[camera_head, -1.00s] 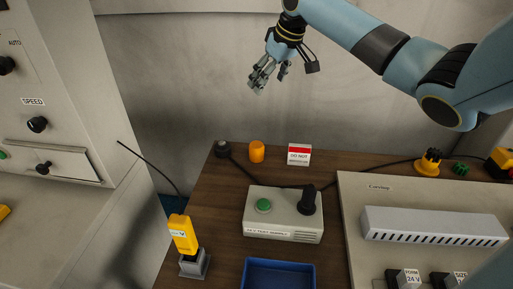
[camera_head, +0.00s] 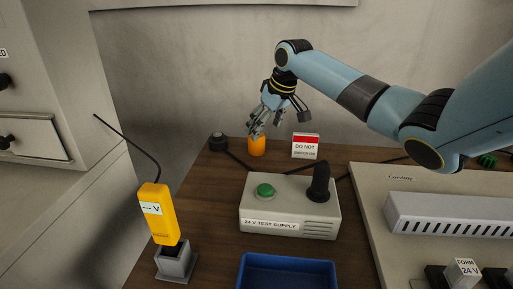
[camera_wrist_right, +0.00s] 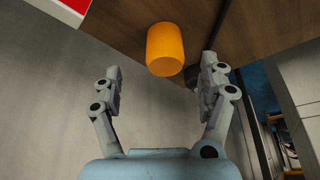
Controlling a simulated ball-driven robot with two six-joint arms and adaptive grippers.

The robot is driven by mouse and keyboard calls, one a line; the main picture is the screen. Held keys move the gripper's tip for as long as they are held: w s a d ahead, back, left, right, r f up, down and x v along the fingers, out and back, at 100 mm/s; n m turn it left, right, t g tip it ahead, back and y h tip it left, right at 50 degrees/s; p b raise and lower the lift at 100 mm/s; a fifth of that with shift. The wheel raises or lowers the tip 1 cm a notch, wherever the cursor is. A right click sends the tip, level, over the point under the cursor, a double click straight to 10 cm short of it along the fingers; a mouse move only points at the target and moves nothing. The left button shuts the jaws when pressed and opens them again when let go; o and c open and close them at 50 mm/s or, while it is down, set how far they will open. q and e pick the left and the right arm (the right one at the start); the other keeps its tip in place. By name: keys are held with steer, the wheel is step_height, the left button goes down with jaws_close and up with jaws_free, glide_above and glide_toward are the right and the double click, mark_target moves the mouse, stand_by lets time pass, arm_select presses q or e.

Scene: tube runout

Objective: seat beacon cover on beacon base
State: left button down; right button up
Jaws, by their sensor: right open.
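The orange beacon cover (camera_head: 257,148) is a small upright cylinder near the back edge of the wooden bench. A dark round piece with a cable (camera_head: 217,141), which looks like the beacon base, sits just left of it. My right gripper (camera_head: 257,130) is open just above the cover, its fingertips overlapping the cover's top in the head view. In the right wrist view the cover (camera_wrist_right: 165,50) shows ahead between the two spread fingers (camera_wrist_right: 162,75), with a gap on each side. I cannot tell the exact height gap. My left gripper is out of view.
A red-and-white sign (camera_head: 305,146) stands close right of the cover. In front are the test supply box (camera_head: 270,224) with a black knob, a blue tray (camera_head: 288,262) and a yellow meter (camera_head: 157,213) in a grey holder. A wall rises behind the bench.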

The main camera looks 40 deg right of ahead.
mark_target(258, 147)
steer(key=x, duration=0.2)
steer(key=b+x, duration=0.1)
steer(key=x, duration=0.4)
steer(key=shift+w+a, duration=0.3)
steer(key=shift+w, duration=0.05)
steer(key=c, duration=1.2)
